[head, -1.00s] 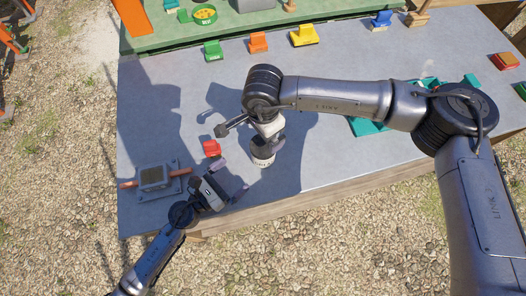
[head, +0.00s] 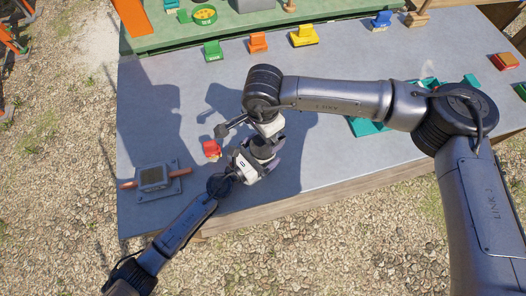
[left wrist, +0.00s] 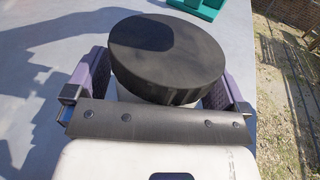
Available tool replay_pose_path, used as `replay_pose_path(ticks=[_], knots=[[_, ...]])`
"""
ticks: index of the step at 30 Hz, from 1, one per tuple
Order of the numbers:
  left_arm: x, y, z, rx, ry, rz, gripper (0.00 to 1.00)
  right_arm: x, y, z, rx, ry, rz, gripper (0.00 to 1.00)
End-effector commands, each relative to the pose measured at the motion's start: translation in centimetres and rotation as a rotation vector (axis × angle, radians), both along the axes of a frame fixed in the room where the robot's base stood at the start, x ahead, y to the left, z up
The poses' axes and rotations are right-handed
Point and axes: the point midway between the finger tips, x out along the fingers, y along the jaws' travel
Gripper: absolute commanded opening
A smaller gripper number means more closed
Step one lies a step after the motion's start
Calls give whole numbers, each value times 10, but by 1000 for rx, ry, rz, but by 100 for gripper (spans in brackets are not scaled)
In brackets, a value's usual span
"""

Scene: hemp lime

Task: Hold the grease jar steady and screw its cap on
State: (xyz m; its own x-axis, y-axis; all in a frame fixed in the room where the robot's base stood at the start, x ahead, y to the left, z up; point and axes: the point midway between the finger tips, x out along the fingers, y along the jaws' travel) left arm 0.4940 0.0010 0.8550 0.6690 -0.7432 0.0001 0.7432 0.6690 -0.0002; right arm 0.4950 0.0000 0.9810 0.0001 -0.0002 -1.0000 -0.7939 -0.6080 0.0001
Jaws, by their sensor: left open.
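The grease jar's black cap (left wrist: 168,52) shows large in the left wrist view, over the pale jar body (left wrist: 125,94). Whether its thread is engaged cannot be told. In the head view the dark cap (head: 263,147) shows just under my right wrist. My left gripper (head: 264,157) is open, with its fingers on either side of the jar, and hides most of the jar's body. A finger shows at each side in the left wrist view. My right gripper (head: 268,128) is above the jar, pointing down. Its fingertips are hidden.
A red clip-like block (head: 211,148) stands just left of the jar. A grey fixture (head: 155,177) with a copper-coloured bar sits at the table's left.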

Motion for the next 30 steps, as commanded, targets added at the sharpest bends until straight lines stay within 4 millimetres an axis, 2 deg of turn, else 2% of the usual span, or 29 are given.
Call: replay_pose_path(ticks=[9,30], knots=[[1,0,0,0,0,0,99,0,0,0,0,0,0,100],[1,0,0,0,0,1,32,0,0,0,0,-1,0,100]])
